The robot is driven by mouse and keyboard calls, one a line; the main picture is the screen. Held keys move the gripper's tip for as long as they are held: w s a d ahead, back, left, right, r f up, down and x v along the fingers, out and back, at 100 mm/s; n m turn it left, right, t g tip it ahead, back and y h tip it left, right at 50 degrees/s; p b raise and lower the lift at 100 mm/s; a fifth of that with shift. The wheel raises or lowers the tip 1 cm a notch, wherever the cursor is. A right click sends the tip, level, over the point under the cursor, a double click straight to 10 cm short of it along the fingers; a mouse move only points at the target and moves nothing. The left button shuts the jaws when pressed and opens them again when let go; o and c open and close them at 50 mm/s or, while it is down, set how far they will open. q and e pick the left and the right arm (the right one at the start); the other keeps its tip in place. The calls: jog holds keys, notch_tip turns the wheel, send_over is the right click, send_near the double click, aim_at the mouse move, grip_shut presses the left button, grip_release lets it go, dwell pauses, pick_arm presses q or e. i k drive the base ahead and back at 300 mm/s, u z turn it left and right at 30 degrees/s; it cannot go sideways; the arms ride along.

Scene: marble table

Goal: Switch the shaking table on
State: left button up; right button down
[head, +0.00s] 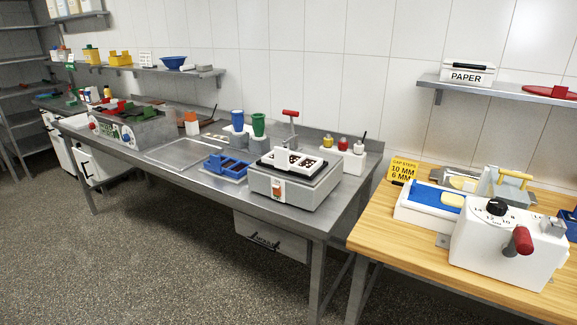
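The shaking table appears to be the grey box-like machine (315,193) near the right end of the steel bench. Its front carries a pale plate with a small orange-red switch (278,189); the switch's position is too small to tell. A white mould with dark cavities (312,158) sits on a black mat on top. A post with a red handle (291,113) rises behind it. Neither of my grippers is in view.
A blue rack (228,165) sits left of the machine, with blue (237,121) and green (259,124) cups behind. A wooden table (400,232) at right holds a white machine with a red knob (523,239). The floor in front (150,260) is clear.

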aim_at(276, 189)
jog(key=k, duration=0.5)
jog(key=u, duration=0.95)
jog(key=i, duration=1.45)
jog(key=z, duration=0.35)
